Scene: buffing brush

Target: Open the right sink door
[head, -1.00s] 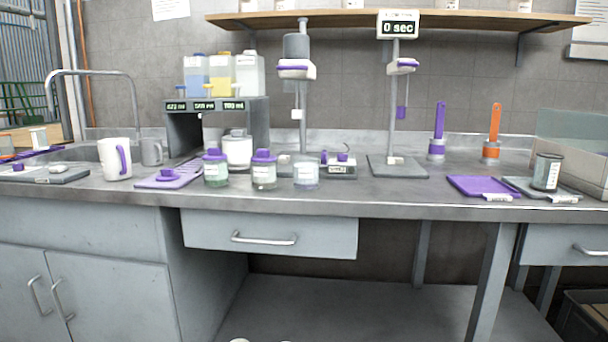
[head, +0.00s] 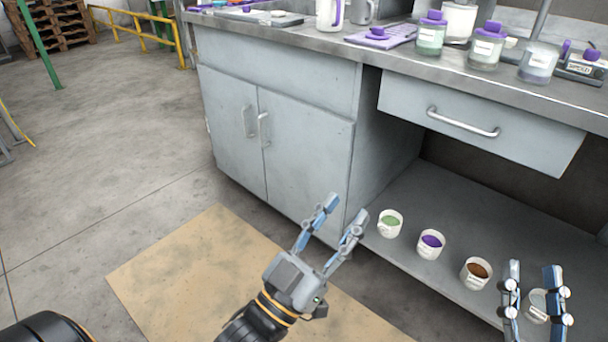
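The grey sink cabinet has two closed doors under the counter at the left. The right sink door (head: 305,165) is flat and grey, with a vertical metal handle (head: 264,130) near its left edge. The left door (head: 229,135) has a matching handle (head: 248,121) beside the seam. My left gripper (head: 345,209) is open and empty, overlapping the lower right part of the right door in the picture, below and right of its handle and apart from it. My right gripper (head: 534,268) is open at the lower right, in front of the low shelf; its fingers partly hide a cup.
Several cups, including a green-filled one (head: 390,223), stand on the low shelf (head: 450,195). A tan mat (head: 170,270) lies before the cabinet.

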